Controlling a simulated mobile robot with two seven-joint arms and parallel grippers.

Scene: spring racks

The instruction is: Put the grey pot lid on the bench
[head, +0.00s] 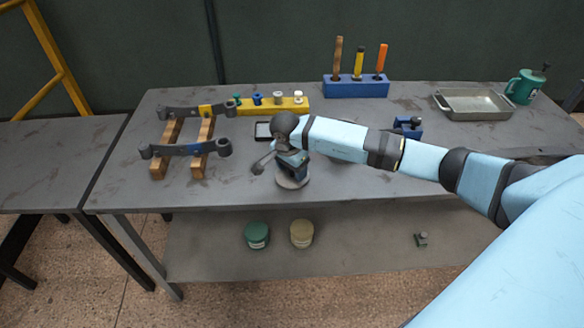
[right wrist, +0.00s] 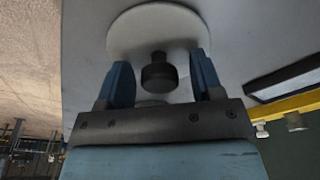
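The grey pot lid (right wrist: 125,38) is a pale round disc with a dark knob (right wrist: 158,72) in the right wrist view. In the head view the lid (head: 291,184) appears to lie flat on the bench (head: 225,187), near its front edge, partly hidden by my right gripper. My right gripper (head: 291,168) is just above it. In the right wrist view its two blue fingers (right wrist: 162,80) stand apart on either side of the knob, with a gap at each side. My left gripper is not in view.
Two spring-like dark bars on wooden blocks (head: 198,150) stand at the left. A yellow rack (head: 272,106), a blue tool holder (head: 356,88), a metal tray (head: 475,104) and a green mug (head: 524,88) line the back. Green (head: 257,235) and beige (head: 302,233) pots stand on the lower shelf.

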